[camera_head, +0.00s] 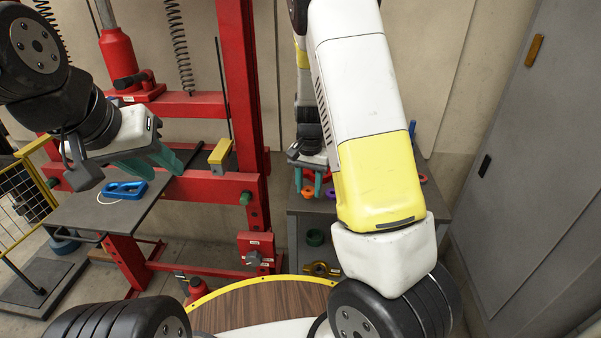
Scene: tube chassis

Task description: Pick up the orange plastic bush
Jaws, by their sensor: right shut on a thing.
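The orange plastic bush (308,191) is a small orange piece at the tips of my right gripper (309,184), over the grey bench on the right. The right gripper's teal fingers point down and are shut on it. My own white and yellow arm hides part of the bench there, and whether the bush is clear of the bench cannot be told. My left gripper (160,166) hangs in front of the red press at the left. Its teal fingers stand apart with nothing seen between them.
A purple-red ring (330,193) lies right of the bush on the grey bench (297,205). A green ring (315,237) and a yellow part (321,268) sit lower down. A blue tool (125,190) lies on a grey tray. The red press frame (245,110) stands between my grippers.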

